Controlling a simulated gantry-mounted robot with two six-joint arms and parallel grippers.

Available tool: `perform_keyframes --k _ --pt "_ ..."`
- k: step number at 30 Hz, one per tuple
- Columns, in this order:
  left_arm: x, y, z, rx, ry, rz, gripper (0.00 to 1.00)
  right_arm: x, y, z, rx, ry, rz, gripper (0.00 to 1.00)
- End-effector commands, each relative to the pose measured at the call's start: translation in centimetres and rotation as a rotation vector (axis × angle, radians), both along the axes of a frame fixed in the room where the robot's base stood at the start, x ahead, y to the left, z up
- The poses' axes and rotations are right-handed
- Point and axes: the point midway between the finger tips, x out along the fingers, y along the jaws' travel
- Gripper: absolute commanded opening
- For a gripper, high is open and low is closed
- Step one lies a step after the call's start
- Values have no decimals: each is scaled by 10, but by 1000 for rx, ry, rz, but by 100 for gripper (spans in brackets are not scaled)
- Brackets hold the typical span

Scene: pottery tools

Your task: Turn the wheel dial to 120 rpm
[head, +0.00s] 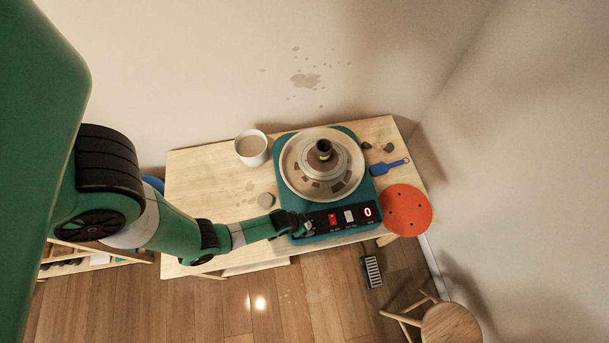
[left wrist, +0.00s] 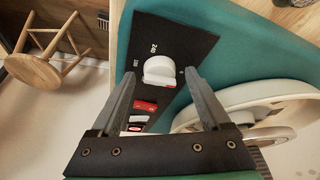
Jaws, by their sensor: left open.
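The pottery wheel (head: 281,160) is a teal machine with a round pale wheel head (head: 345,180) and a dark control panel on its front. Its display (head: 367,212) reads 0. The white dial (left wrist: 159,69) shows in the left wrist view, with a red mark on its lower edge and a printed 240 near it. My left gripper (head: 303,226) is at the panel's left end, over the dial, which I cannot make out in the head view. In the left wrist view its open fingers (left wrist: 161,76) stand on either side of the dial, with gaps visible. My right gripper is out of view.
Red and white switches (head: 333,219) sit beside the display. A white bucket (head: 251,149), a blue tool (head: 389,168) and an orange disc (head: 407,210) surround the machine. A stool (head: 450,328) stands on the floor.

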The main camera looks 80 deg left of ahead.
Motion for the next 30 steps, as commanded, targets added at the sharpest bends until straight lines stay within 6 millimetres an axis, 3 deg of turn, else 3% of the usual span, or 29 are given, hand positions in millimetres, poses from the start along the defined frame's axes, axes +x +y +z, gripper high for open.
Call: perform_keyframes --k 3,16,30 --pt "0 0 0 0 0 0 76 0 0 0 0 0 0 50" --pt "0 0 1 0 1 0 0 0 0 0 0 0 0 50" --pt "-1 1 1 -1 1 -90 0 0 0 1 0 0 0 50"
